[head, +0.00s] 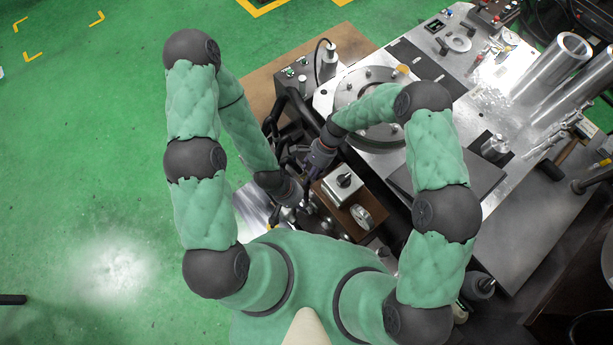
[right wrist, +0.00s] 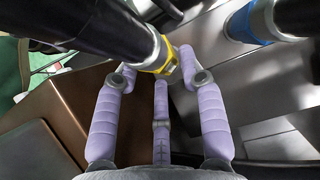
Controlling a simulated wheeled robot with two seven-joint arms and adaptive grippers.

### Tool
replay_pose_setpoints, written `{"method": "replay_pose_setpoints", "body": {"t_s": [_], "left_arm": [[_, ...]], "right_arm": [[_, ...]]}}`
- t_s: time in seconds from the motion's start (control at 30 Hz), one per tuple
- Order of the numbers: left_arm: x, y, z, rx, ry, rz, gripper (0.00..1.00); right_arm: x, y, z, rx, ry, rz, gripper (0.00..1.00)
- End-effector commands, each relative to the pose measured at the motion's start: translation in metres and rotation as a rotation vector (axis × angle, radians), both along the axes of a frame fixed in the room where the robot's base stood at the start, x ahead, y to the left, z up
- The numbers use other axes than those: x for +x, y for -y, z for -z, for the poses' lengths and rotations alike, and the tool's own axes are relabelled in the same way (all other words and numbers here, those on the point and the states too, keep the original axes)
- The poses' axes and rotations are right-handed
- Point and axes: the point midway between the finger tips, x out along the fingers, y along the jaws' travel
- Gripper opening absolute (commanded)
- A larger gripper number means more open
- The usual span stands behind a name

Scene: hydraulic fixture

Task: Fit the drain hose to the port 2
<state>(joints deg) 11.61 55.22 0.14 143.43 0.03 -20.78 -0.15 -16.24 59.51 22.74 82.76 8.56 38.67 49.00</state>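A black hose with a yellow collar (right wrist: 165,62) crosses the top left of the right wrist view. Its collared end lies by the tips of my right gripper (right wrist: 158,76). The right fingertip and middle finger are close to the collar; the left fingertip is near the hose's underside. Contact is unclear. In the head view my right gripper (head: 308,166) is above the dark hoses beside the machine. My left gripper (head: 292,207) is just below it, among small metal fittings; its fingers are too small to read. No port labels are legible, so I cannot identify port 2.
A second black hose with a blue collar (right wrist: 245,24) is at upper right. A brown block with a silver box (head: 343,184) and round knob stands right of the grippers. The metal machine table (head: 440,108) extends right. Green floor on the left is mostly clear.

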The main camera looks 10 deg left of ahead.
Motion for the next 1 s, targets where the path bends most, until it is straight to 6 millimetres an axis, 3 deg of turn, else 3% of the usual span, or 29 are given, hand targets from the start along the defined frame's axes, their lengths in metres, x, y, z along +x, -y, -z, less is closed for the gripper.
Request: {"method": "replay_pose_setpoints", "body": {"t_s": [0.03,0.1,1.0], "left_arm": [[0.0,0.0,0.0,0.0,0.0,0.0,0.36],[0.0,0.0,0.0,0.0,0.0,0.0,0.36],[0.0,0.0,-0.021,0.0,0.0,0.0,0.36]], "right_arm": [[0.002,0.0,0.0,0.0,0.005,0.002,0.14],[0.002,0.0,0.0,0.001,0.006,0.002,0.03],[0.002,0.0,-0.031,0.001,0.007,0.002,0.02]]}}
